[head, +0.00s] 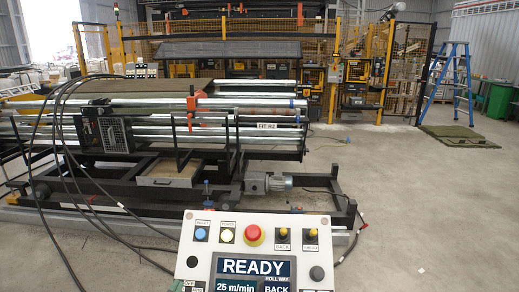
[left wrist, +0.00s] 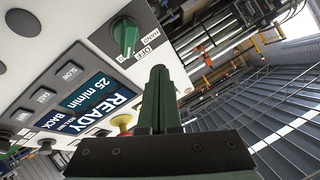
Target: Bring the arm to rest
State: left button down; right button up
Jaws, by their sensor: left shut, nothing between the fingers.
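My left gripper (left wrist: 160,80) is shut and empty in the left wrist view. Its dark green fingers are together, with their tips a little off the green selector knob (left wrist: 125,38); I see no contact. The knob is on the pale control panel (left wrist: 60,18) and has HAND and OFF labels beside it. In the head view the panel (head: 205,262) stands at the bottom centre, its screen (head: 254,267) reading READY, 25 m/min and BACK. Only a small dark green bit shows at the panel's lower left edge there, and I cannot tell what it is. My right gripper is in neither view.
Behind the panel stands a roller machine (head: 200,125) with loose black cables (head: 62,150) hanging on its left. A red stop button (head: 254,235) sits on the panel's top. A blue ladder (head: 453,80) and turf piece (head: 458,134) are at the right. The floor (head: 420,200) at right is mostly clear.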

pick_arm(q)
jog(key=s+f+n+g+h, duration=0.1)
jog(key=s+f+g, duration=0.25)
jog(key=s, duration=0.55)
jog(key=s+f+n+g, duration=0.1)
jog(key=s+f+g, duration=0.25)
jog(key=s, duration=0.65)
jog(key=s+f+n+g+h, duration=0.1)
jog(key=s+f+g, duration=0.25)
jog(key=s, duration=0.55)
jog(key=w+d+f+t+h, duration=0.1)
jog(key=w+d+f+t, duration=0.1)
jog(key=f, duration=0.3)
jog(key=w+d+f+t, duration=0.1)
jog(key=w+f+t, duration=0.1)
jog(key=f+t, duration=0.2)
notch_tip(320, 180, down, 2)
jog(key=shift+d+f+h, duration=0.1)
jog(key=shift+d+h, duration=0.25)
jog(key=shift+h, duration=0.05)
